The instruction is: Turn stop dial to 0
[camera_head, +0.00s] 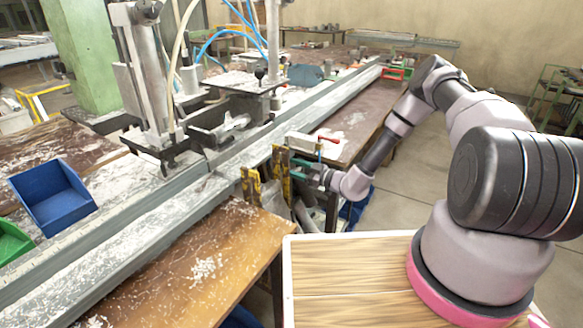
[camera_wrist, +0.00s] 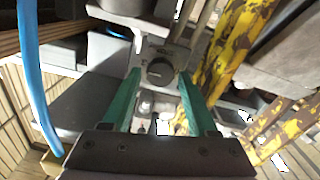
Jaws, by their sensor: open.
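The stop dial (camera_wrist: 160,72) is a small round dark knob on a grey plate with markings above it, in the upper middle of the wrist view. The markings are too small to read, and I cannot tell where the dial points. My gripper (camera_wrist: 159,78) has two green fingers, open, with one tip on each side of the dial. I cannot tell whether the tips touch it. In the head view my gripper (camera_head: 307,168) is at the bench's front edge, beside the yellow clamps (camera_head: 252,186). The dial cannot be made out there.
Worn yellow metal parts (camera_wrist: 227,45) stand close to the right of my gripper. A blue hose (camera_wrist: 34,85) runs down the left of the wrist view. The long metal profile (camera_head: 130,235) crosses the bench. A blue bin (camera_head: 52,195) stands at the left.

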